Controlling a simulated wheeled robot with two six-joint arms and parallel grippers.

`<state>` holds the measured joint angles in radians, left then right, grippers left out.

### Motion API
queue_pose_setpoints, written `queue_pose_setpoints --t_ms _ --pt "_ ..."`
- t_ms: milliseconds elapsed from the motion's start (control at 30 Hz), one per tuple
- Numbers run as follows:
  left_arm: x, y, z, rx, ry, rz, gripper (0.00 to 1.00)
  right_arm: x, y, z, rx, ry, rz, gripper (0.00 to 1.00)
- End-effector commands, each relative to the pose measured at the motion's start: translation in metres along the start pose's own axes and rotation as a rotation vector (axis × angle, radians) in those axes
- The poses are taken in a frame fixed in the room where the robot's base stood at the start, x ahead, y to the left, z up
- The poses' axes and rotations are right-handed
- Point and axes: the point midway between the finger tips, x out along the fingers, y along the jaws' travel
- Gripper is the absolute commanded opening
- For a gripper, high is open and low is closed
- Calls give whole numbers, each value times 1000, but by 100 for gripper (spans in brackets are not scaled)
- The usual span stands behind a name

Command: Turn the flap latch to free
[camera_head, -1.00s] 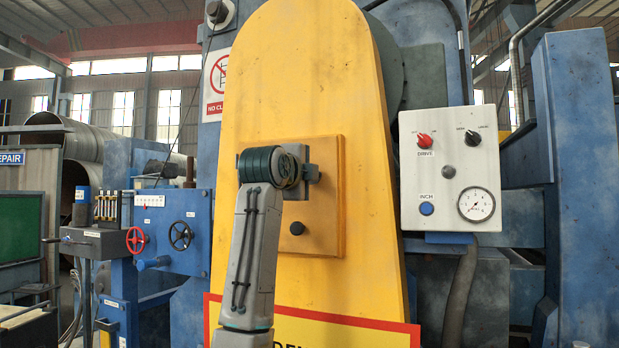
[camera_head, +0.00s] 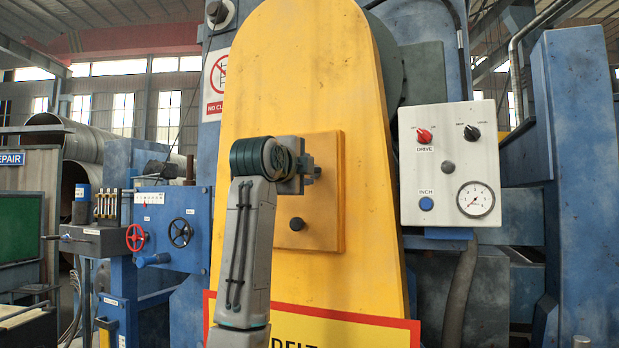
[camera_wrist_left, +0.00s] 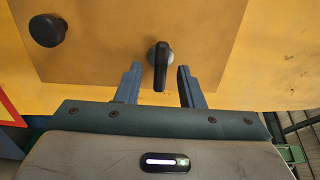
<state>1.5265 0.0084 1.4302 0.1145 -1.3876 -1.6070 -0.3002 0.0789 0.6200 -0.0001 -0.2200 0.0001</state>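The flap latch (camera_wrist_left: 160,66) is a small black handle on a round pale base, on a yellow-orange plate (camera_head: 325,225). In the left wrist view its handle points down toward my gripper. My left gripper (camera_wrist_left: 158,88) is open, with one finger on each side of the handle's end and a visible gap on both sides. In the head view my left gripper (camera_head: 312,172) is at the plate and hides the latch. A black round knob (camera_wrist_left: 47,30) is on the same plate; it also shows in the head view (camera_head: 297,224). My right gripper is not in view.
The plate is on a tall yellow guard (camera_head: 290,80). A white control box (camera_head: 449,164) with switches and a gauge stands to the right. A blue machine with red and black handwheels (camera_head: 180,233) is at the left.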

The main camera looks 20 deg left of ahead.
Motion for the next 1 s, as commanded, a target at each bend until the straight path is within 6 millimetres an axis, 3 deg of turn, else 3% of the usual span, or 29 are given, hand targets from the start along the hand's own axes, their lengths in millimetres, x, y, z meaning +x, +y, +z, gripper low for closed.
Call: queue_pose_setpoints --t_ms 100,400,1000 --pt "-27 6 0 0 -1 -6 35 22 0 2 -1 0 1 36" --pt "-76 3 0 1 -1 -2 35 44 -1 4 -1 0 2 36" --pt "-84 1 0 0 0 1 35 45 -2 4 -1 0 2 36"
